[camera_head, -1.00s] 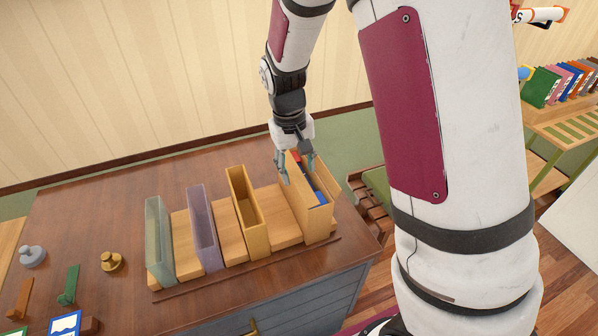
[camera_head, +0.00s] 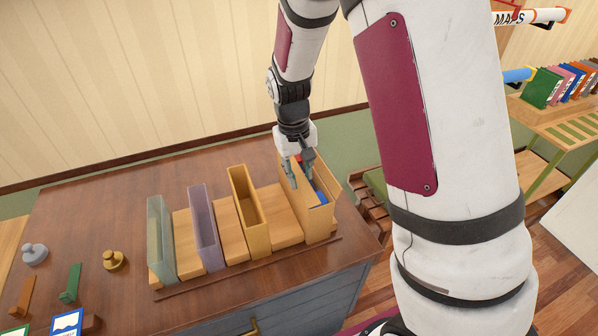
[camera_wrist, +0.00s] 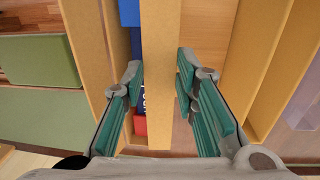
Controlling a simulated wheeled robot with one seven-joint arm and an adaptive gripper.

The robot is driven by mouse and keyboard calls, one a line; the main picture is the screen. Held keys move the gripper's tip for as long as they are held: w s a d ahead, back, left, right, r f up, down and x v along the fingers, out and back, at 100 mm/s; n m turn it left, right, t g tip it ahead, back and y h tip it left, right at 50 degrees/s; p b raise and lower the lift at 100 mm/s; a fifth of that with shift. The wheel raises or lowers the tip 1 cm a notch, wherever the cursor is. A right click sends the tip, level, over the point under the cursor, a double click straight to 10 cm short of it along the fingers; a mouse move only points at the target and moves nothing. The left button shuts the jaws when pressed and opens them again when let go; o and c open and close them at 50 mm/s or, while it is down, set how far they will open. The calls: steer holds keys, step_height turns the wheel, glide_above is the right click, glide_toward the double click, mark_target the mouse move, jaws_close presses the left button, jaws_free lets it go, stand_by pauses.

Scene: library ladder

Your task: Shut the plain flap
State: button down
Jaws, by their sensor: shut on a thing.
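My gripper (camera_head: 301,181) is at the rightmost holder, a tan wooden case on the desk. In the wrist view my gripper (camera_wrist: 158,85) has its two teal-lined fingers on either side of an upright plain tan panel (camera_wrist: 160,45), shut on it. This panel is the case's left wall (camera_head: 300,206) in the head view. I cannot tell for certain that it is the flap. A blue book (camera_wrist: 128,12) and a red item (camera_wrist: 140,126) lie inside the case, just left of the panel.
Yellow (camera_head: 250,215), purple (camera_head: 206,228) and pale green (camera_head: 160,240) upright holders stand to the left on the dark desk (camera_head: 100,205). Wooden blocks fill the gaps between them. A gold knob (camera_head: 114,260) and small stands lie at the left. A bookshelf (camera_head: 555,112) is at the right.

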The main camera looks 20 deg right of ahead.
mark_target(301, 179)
steer(key=shift+d+f+y, duration=0.15)
steer(key=shift+d+y, duration=0.05)
steer(key=shift+y, duration=0.3)
steer(key=shift+b, duration=0.3)
steer(key=c, duration=1.2)
jaws_free()
steer(key=shift+c, duration=0.2)
step_height(301, 179, up, 12)
